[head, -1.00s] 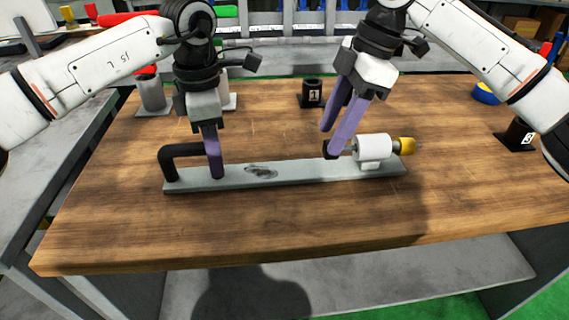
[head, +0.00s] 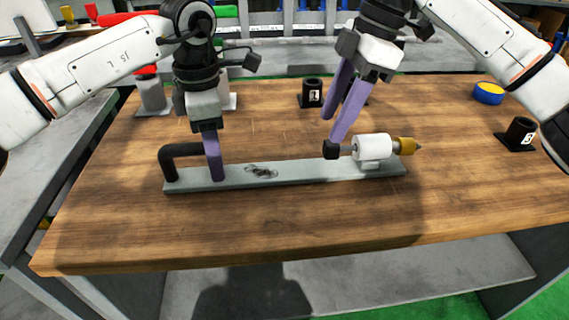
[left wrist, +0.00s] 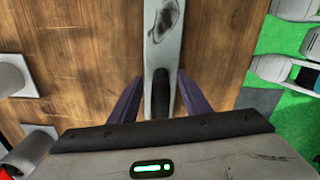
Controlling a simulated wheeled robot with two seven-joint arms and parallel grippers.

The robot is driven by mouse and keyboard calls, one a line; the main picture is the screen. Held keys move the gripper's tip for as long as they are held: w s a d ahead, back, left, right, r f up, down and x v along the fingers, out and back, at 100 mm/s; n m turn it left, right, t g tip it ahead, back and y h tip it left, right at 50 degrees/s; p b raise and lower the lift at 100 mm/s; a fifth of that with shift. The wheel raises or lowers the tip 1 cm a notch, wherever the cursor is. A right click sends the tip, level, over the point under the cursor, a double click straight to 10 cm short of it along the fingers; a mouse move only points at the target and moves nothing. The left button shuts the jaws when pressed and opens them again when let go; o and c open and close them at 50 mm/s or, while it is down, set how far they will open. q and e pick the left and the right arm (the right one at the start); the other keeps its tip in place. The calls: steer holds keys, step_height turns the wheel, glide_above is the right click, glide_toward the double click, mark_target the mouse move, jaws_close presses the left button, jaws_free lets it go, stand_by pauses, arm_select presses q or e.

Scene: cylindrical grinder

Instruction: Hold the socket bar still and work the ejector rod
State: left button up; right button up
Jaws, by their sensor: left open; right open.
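The grey socket bar (head: 300,175) lies flat on the wooden table, with a black bent handle (head: 183,150) at its left end. A white cylinder (head: 373,147) sits on its right end. The ejector rod's black knob (head: 331,150) is left of that cylinder; a yellow collar (head: 404,146) with a pointed tip is on its right. My left gripper (head: 213,178) is open at the bar's left part. In the left wrist view its fingers (left wrist: 160,105) stand on either side of the bar and black handle (left wrist: 160,88). My right gripper (head: 331,128) is open and empty just above the knob.
A black holder marked 1 (head: 312,92) stands behind the bar. A holder marked 3 (head: 518,135) and a blue-yellow round piece (head: 488,93) are at the right. Grey cylinders on plates (head: 152,97) stand at the back left. The table (head: 270,225) in front is clear.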

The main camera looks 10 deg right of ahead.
arm_select(q)
step_height(320, 180, up, 12)
stand_by(0.4)
stand_by(0.4)
